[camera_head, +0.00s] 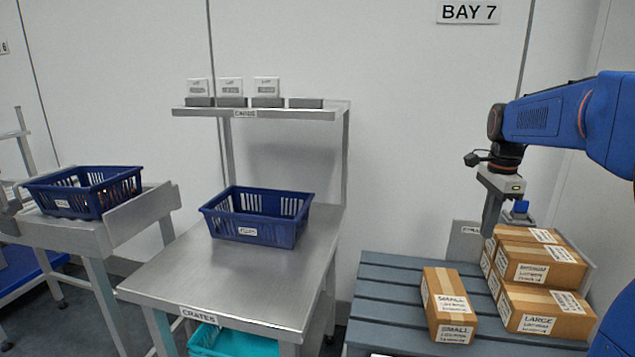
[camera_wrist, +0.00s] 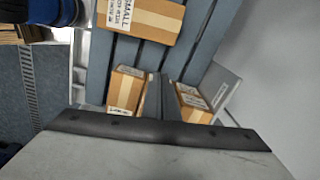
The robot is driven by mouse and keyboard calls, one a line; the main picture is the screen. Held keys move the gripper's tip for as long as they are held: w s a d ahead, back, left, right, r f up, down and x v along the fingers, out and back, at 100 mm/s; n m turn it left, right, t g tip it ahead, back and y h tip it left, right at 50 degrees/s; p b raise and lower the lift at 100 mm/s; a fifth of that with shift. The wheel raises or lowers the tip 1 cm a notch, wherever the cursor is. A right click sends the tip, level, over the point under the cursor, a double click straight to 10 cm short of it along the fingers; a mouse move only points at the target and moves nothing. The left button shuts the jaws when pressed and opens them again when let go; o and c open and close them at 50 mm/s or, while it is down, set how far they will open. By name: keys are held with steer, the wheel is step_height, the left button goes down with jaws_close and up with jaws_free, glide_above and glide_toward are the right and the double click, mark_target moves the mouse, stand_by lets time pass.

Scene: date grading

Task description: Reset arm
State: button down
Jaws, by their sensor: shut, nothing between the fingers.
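My arm comes in from the right in the head view, and my gripper (camera_head: 490,232) hangs pointing down beside the stacked boxes. In the wrist view my gripper (camera_wrist: 162,76) shows its fingers together, with nothing between them. The small carton (camera_head: 450,304) stands alone on the slatted grey-blue pallet (camera_head: 392,315). A medium carton (camera_head: 540,265) rests on top of the large carton (camera_head: 545,312) at the pallet's right side. Cartons also show on both sides of the fingers in the wrist view; I cannot tell whether the fingers touch any.
A blue crate (camera_head: 258,216) stands on the steel table (camera_head: 215,290), below a shelf (camera_head: 255,113) with several small cards. Another blue crate (camera_head: 85,192) sits on a stand at left. A teal crate (camera_head: 222,341) is under the table. The pallet's left part is bare.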

steer(key=s+a+f+n+t, duration=0.2)
steer(key=s+a+f+n, duration=0.1)
steer(key=s+a+n, duration=1)
steer(key=s+a+f+n+t, duration=0.2)
steer(key=s+f+n, duration=0.4)
steer(key=s, duration=0.8)
step_height(320, 180, down, 2)
steer(key=shift+a+f, duration=0.2)
steer(key=shift+a, duration=0.25)
